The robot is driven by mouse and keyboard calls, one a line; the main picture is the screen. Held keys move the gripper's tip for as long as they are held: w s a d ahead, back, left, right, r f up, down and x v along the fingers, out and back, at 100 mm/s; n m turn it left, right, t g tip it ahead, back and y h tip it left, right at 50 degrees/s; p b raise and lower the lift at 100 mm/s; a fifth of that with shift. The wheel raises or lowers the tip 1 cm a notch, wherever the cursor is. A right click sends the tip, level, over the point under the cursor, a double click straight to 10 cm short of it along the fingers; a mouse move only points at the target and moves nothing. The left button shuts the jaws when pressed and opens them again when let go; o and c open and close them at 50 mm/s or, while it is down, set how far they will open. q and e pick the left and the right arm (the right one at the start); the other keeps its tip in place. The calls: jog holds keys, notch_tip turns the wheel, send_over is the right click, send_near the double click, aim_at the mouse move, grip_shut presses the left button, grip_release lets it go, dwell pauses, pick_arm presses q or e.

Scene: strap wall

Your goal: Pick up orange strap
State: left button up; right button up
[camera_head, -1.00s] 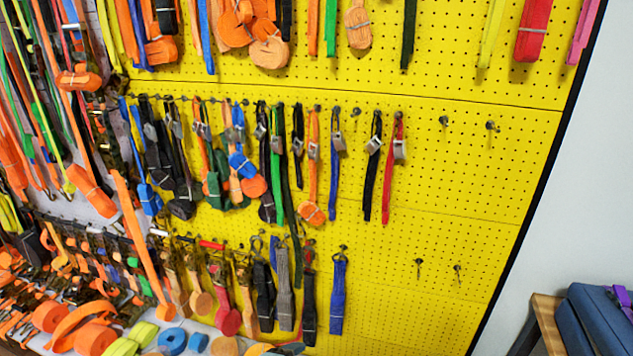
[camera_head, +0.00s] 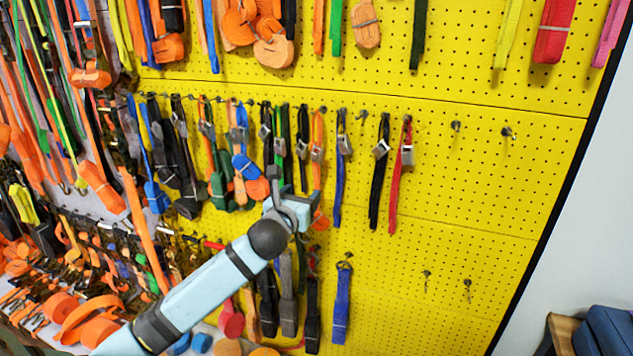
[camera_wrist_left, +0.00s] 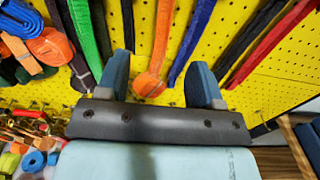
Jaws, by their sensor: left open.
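An orange strap (camera_head: 317,135) with a silver buckle hangs from a hook in the middle row of the yellow pegboard. Its rolled lower end (camera_head: 321,221) shows just right of my left gripper (camera_head: 295,190), which partly hides the strap. In the left wrist view, the orange strap (camera_wrist_left: 162,40) hangs down to a round roll (camera_wrist_left: 149,86) between the two blue fingers of my left gripper (camera_wrist_left: 160,75). The fingers are apart, and I see no grip on the strap. Whether they touch it I cannot tell. My right gripper is not in view.
A green strap (camera_wrist_left: 84,30) hangs close on the left and a blue strap (camera_wrist_left: 193,38) close on the right. Black and red straps (camera_head: 401,175) hang further right. The pegboard (camera_head: 480,200) is mostly bare at right. Other orange straps crowd the left.

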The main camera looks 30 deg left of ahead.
aim_at(315, 181)
pick_arm(q)
jog(key=x, duration=0.3)
jog(key=shift+w, duration=0.2)
jog(key=p+x, duration=0.1)
jog(key=x, duration=0.4)
jog(key=shift+w+d+f+p, duration=0.15)
jog(key=shift+w+f+p, duration=0.05)
jog(key=shift+p, duration=0.1)
jog(key=shift+s, duration=0.1)
jog(key=shift+c, duration=1.1)
jog(key=c, duration=0.8)
jog(key=shift+r, duration=0.1)
